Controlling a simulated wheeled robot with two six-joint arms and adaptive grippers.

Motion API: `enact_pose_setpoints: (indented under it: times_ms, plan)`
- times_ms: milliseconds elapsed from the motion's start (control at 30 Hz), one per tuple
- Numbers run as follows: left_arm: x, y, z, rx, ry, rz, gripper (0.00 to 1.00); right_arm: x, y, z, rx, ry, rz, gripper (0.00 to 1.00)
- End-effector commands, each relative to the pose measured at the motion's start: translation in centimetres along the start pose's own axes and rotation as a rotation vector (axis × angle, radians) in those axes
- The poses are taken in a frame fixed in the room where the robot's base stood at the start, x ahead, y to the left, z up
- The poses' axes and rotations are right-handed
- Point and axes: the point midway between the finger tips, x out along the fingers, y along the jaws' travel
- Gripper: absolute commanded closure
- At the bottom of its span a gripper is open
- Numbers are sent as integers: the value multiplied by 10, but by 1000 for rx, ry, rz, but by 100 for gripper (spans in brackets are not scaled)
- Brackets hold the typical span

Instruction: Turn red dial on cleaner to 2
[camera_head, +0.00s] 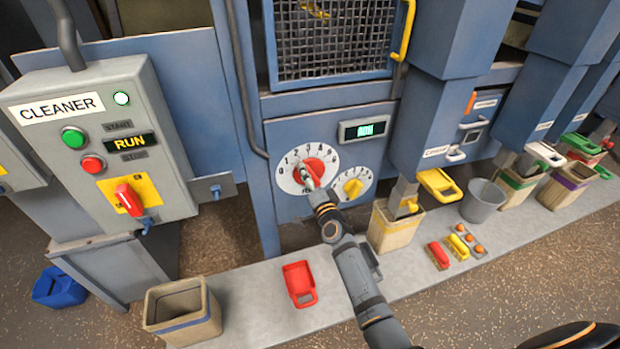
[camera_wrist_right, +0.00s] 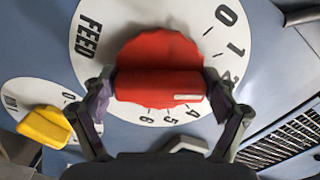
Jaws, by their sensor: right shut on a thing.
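The red dial (camera_head: 315,168) sits on a round white numbered plate (camera_head: 291,181) on the blue machine panel, right of the grey cleaner box. In the wrist view the red dial (camera_wrist_right: 158,80) has a raised bar with a short white mark near its right end. My right gripper (camera_head: 309,182) is shut on this bar, one finger at each end; it also shows in the wrist view (camera_wrist_right: 160,93). The mark points right, toward the part of the scale around 2 and 3; the right finger covers some of it, so I cannot tell the exact number. My left gripper is not in view.
A smaller yellow dial (camera_head: 353,188) is close on the right, below a green display (camera_head: 363,128). The cleaner box (camera_head: 160,184) has a green button (camera_head: 74,137), red button (camera_head: 93,164) and red switch (camera_head: 129,199). A red scoop (camera_head: 299,283) lies on the ledge.

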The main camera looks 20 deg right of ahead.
Motion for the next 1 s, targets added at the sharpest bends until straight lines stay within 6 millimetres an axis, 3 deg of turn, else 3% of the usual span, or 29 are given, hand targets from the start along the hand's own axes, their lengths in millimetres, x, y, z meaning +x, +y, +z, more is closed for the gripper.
enact_pose_setpoints:
  times_ms: [633,667,700,767,1000]
  plan:
    - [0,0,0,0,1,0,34,0,0,1,52,-1,1,45]
    - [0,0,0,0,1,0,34,0,0,1,52,-1,1,12]
    - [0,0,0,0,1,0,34,0,0,1,52,-1,1,7]
    - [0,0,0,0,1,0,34,0,0,1,52,-1,1,0]
    - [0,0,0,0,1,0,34,0,0,0,52,-1,1,0]
